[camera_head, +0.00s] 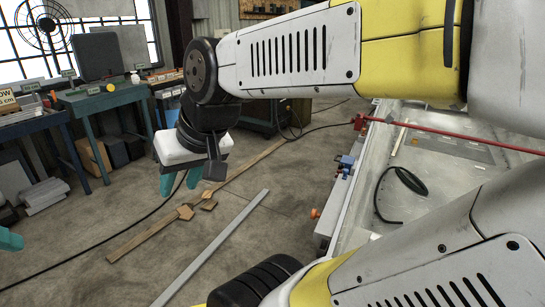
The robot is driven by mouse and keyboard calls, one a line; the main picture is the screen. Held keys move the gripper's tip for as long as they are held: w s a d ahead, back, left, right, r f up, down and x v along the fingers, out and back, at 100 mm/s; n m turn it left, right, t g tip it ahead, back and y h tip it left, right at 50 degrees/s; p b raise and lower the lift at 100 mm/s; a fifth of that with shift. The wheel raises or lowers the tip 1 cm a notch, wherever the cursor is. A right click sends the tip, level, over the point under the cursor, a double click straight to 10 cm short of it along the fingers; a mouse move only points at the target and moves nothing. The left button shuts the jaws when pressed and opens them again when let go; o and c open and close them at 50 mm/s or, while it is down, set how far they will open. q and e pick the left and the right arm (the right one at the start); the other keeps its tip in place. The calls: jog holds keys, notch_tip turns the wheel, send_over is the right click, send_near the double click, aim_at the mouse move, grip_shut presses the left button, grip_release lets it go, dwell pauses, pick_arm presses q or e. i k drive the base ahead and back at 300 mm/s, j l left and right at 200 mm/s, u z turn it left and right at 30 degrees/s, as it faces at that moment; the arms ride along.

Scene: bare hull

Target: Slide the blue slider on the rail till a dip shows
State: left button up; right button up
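My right gripper (181,181) hangs at centre left over the floor, below a white housing. Its two teal fingertips are a little apart and nothing shows between them. A small teal tip at the left edge looks like part of my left gripper (8,240); the rest is out of frame. Small blue parts (347,161) sit at the left edge of a pale bench, right of and well apart from my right gripper. I cannot tell whether one is the blue slider. No rail with a dip can be made out; my arm links hide much of the right side.
A grey bar (215,248) and wooden strips (143,238) lie on the floor. Blue-green workbenches (108,98) stand at the upper left. Cables cross the floor.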

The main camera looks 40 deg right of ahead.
aim_at(345, 170)
jog(key=i+j+z, duration=0.1)
jog(key=i+z, duration=0.15)
jog(key=i, duration=0.35)
jog(key=i+j+z, duration=0.2)
jog(key=i, duration=0.4)
jog(key=i+l+z, duration=0.15)
jog(key=i+z, duration=0.55)
jog(key=z, duration=0.25)
jog(key=i+j+z, duration=0.1)
jog(key=i+z, duration=0.35)
jog(key=i+l+z, duration=0.4)
jog(key=i, duration=0.25)
jog(key=i+l+u, duration=0.1)
jog(key=i+l, duration=0.1)
